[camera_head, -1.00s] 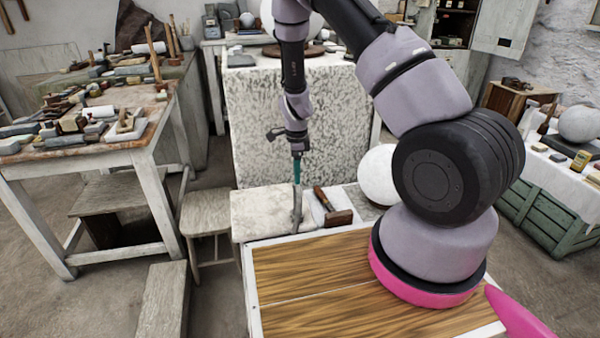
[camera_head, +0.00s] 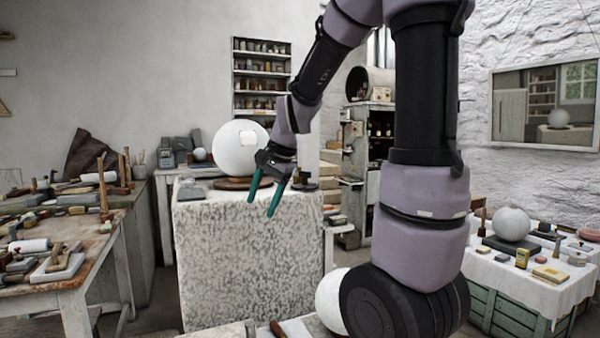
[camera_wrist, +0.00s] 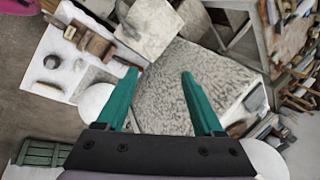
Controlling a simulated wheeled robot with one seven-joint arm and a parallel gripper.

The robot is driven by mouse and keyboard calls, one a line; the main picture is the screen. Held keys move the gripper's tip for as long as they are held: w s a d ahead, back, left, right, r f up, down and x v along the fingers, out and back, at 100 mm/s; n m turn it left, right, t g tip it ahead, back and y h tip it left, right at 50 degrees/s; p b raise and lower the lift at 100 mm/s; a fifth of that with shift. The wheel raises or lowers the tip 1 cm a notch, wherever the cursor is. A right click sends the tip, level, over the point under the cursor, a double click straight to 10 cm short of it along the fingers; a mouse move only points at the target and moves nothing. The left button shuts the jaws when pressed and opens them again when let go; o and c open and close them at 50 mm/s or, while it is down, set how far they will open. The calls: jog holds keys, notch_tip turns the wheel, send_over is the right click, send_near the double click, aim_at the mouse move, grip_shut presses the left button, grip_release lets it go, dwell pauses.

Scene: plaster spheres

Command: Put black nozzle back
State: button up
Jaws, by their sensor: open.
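My gripper (camera_head: 261,206) has two teal fingers, spread apart with nothing between them. It hangs in front of the upper part of the big speckled stone block (camera_head: 250,262), pointing down. In the wrist view the open fingers (camera_wrist: 158,74) frame the same block (camera_wrist: 185,85). I cannot pick out the black nozzle for certain. A small dark round thing (camera_wrist: 52,62) lies on a white surface (camera_wrist: 50,42) at the upper left of the wrist view, apart from the fingers; it is too small to identify.
A large white sphere (camera_head: 238,143) stands on the block behind my gripper. Another white sphere (camera_head: 328,300) sits low beside my arm. A hammer (camera_wrist: 88,38) lies on the white surface. A cluttered tool table (camera_head: 60,262) is at left, a cloth-covered table (camera_head: 550,280) at right.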

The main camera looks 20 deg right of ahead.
jog(key=s+d+r+n+t, duration=0.1)
jog(key=s+r+n, duration=0.2)
jog(key=s, duration=0.5)
jog(key=s+d+r+n+t, duration=0.2)
jog(key=s+r+n, duration=0.1)
jog(key=s+r, duration=0.3)
jog(key=shift+s+r+n+h, duration=0.15)
jog(key=shift+s+n+h, duration=0.2)
jog(key=shift+s, duration=0.8)
